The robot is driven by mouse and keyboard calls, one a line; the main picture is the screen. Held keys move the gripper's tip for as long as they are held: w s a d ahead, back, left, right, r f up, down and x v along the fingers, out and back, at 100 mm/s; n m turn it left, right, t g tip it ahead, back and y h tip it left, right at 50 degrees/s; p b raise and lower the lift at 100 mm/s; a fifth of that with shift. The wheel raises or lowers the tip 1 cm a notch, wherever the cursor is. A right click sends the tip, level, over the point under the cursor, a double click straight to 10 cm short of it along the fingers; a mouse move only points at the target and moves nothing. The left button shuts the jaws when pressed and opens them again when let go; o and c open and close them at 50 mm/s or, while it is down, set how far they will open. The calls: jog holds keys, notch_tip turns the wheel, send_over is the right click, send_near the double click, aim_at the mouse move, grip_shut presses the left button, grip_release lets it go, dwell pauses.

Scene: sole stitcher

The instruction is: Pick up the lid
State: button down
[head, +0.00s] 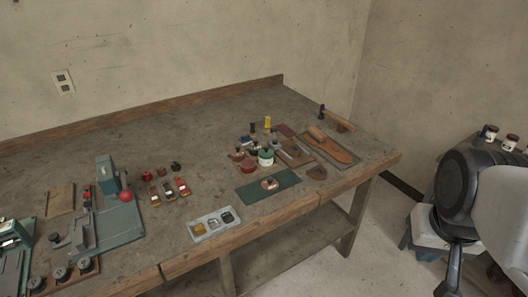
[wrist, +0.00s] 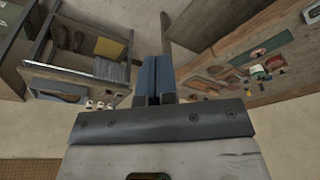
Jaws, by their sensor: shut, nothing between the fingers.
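A small round reddish piece with a dark top (head: 270,184), which looks like the lid, lies on the dark green mat (head: 254,194) near the bench's front edge. Just behind the mat stands a small jar with a pale band (head: 266,157), among bottles and tools. My gripper (wrist: 155,70) is shut and empty in the wrist view, its two blue-grey fingers together. My fingertips cannot be made out in the head view.
The workbench (head: 215,121) holds a grey tray (head: 214,224) of small pots, a green tool with a red knob (head: 118,205), and a sole on a tray (head: 331,146). A rack with shoes (wrist: 70,40) stands left in the wrist view. The bench's back middle is clear.

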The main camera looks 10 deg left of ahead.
jog(key=c, duration=1.8)
grip_release()
jog(key=shift+c, duration=0.2)
jog(key=o, duration=1.7)
